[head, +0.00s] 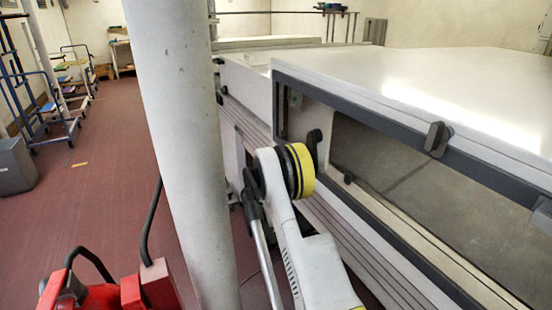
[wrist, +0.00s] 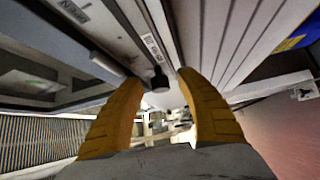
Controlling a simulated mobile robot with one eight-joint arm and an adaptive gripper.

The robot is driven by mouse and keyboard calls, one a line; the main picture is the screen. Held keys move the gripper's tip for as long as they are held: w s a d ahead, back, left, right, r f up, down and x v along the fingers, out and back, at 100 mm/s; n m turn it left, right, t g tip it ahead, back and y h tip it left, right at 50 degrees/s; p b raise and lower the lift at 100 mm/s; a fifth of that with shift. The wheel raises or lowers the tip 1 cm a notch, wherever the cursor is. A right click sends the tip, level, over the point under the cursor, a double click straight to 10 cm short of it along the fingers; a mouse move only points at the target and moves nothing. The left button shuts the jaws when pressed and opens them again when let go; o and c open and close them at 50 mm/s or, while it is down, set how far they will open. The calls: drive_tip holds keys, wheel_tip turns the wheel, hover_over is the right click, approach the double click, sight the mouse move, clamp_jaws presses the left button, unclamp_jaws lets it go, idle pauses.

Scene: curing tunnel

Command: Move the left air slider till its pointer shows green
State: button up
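In the wrist view my gripper (wrist: 159,78) has its two yellow fingers apart. A small dark knob (wrist: 160,83) shows between the fingertips, on or beside a pale strip with a small label (wrist: 152,44). I cannot tell whether the fingers touch it, or whether it is the left air slider. A larger label with dark lettering (wrist: 73,11) is at the upper left, too oblique to read surely. No pointer or green mark can be made out. In the head view my arm reaches to the machine's side, and my fingers cannot be made out.
The long white machine (head: 455,80) fills the right of the head view, with a dark-framed window (head: 430,185) and a black handle (head: 437,138). A red object (head: 95,290) stands at lower left. Blue trolleys (head: 40,95) stand far left. The red floor (head: 105,180) between is mostly clear.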

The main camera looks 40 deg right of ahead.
drive_tip(key=v, duration=1.2)
drive_tip(key=shift+f, duration=0.1)
